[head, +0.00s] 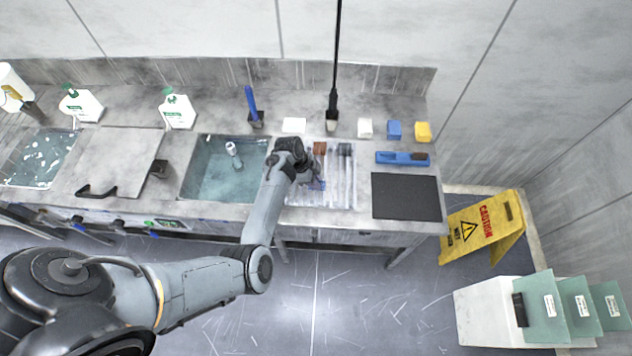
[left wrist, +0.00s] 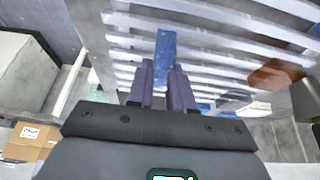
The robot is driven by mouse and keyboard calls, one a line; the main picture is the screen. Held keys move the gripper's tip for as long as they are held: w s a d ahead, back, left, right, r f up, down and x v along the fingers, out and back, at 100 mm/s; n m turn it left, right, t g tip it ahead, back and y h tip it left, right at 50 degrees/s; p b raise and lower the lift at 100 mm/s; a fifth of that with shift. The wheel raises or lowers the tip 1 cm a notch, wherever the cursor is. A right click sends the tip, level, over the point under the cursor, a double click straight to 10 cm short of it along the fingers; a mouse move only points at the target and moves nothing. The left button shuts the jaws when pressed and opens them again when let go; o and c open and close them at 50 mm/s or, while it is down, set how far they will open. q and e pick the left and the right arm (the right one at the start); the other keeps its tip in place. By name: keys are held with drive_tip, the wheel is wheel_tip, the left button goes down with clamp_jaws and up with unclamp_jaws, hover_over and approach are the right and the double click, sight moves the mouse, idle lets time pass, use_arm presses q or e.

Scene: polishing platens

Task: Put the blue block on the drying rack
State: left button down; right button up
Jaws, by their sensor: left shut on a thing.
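My left gripper (head: 314,181) is over the front left part of the pale slatted drying rack (head: 333,190) in the head view. In the left wrist view its two fingers (left wrist: 165,82) are closed on a blue block-like piece (left wrist: 165,48), which lies across or just above the white slats (left wrist: 225,42). Whether it touches the slats I cannot tell. In the head view my arm largely hides this piece. Another small blue block (head: 394,130) sits at the back of the counter, between a white one and a yellow one. My right gripper is not in view.
A brown block (head: 320,148) and a dark grey block (head: 344,149) are at the rack's back edge. A water-filled sink (head: 215,185) is left of the rack. A black mat (head: 406,196) and a blue brush (head: 403,158) are to the right. A black cord hangs behind the rack.

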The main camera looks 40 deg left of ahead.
use_arm(q)
drive_tip(key=shift+f, duration=0.1)
drive_tip(key=c, duration=1)
unclamp_jaws()
